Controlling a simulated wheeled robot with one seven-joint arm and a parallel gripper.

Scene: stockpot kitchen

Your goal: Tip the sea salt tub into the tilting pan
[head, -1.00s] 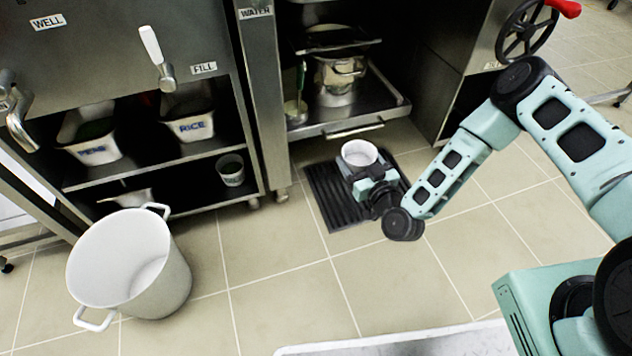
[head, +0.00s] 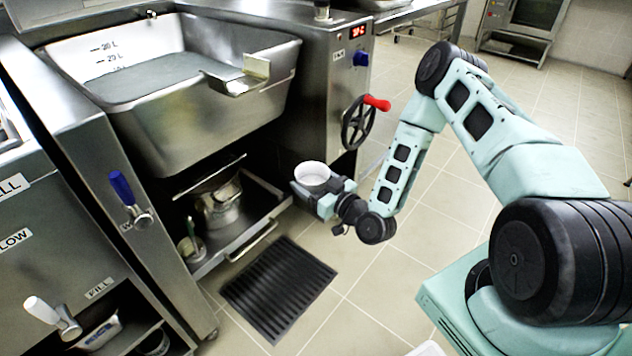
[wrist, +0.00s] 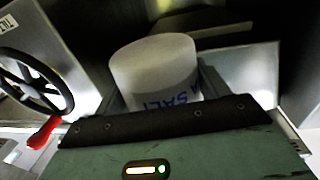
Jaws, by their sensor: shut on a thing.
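My gripper (head: 328,196) is shut on the sea salt tub (head: 313,174), a white round tub held upright. In the wrist view the tub (wrist: 155,72) sits between the jaws, with part of a blue "SALT" label showing. In the head view its open top faces up; its contents cannot be made out. The tilting pan (head: 190,125) is the large steel vessel at upper left, with litre marks inside, greyish liquid and a pouring lip (head: 238,82) on its right side. The tub is below and to the right of the pan, apart from it.
A handwheel with a red grip (head: 360,122) stands on the steel housing behind the tub. A pull-out shelf with a steel pot (head: 220,205) is under the pan. A black grate (head: 278,288) lies on the floor.

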